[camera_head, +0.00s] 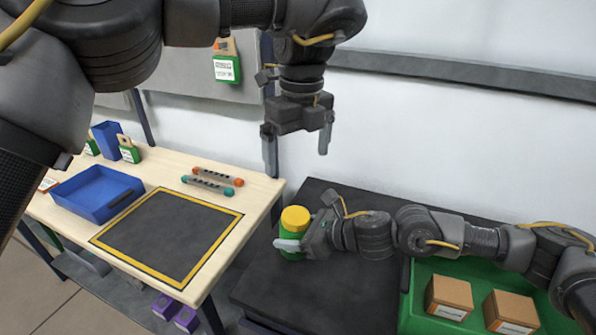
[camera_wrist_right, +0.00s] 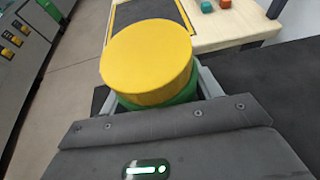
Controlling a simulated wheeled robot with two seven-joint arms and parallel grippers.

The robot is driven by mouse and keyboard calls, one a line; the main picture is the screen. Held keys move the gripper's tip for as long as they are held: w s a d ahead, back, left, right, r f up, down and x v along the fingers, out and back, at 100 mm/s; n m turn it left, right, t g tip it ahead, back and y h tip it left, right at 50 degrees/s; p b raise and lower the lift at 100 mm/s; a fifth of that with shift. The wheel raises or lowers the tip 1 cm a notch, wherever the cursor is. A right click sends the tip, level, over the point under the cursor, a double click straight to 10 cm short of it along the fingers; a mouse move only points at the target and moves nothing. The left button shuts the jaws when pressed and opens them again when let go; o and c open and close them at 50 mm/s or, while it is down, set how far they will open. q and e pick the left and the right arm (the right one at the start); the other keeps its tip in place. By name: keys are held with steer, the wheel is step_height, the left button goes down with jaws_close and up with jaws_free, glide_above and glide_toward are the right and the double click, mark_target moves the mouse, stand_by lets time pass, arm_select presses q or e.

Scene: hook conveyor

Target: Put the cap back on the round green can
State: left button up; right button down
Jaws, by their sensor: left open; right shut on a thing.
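The round green can (camera_head: 291,256) is upright over the near left part of the dark table, and my right gripper (camera_head: 288,243) is shut around it. The yellow cap (camera_head: 295,215) is on top of the can. In the right wrist view the cap (camera_wrist_right: 148,60) covers the can's top, and a strip of the green can (camera_wrist_right: 187,93) shows below it. I cannot tell how firmly the cap is seated. My left gripper (camera_head: 297,146) is open and empty, pointing down, high above the can and apart from it.
The dark table (camera_head: 310,300) is clear in front of the can. A green crate (camera_head: 412,312) with brown boxes (camera_head: 450,295) is at the right. The wooden table (camera_head: 262,188) at the left holds a blue tray (camera_head: 75,203), a yellow-edged black mat (camera_head: 170,235) and two rods (camera_head: 217,177).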

steer(key=shift+r, duration=0.1)
arm_select(q)
steer(key=shift+r, duration=0.65)
arm_select(e)
steer(key=shift+c, duration=1.2)
jaws_free()
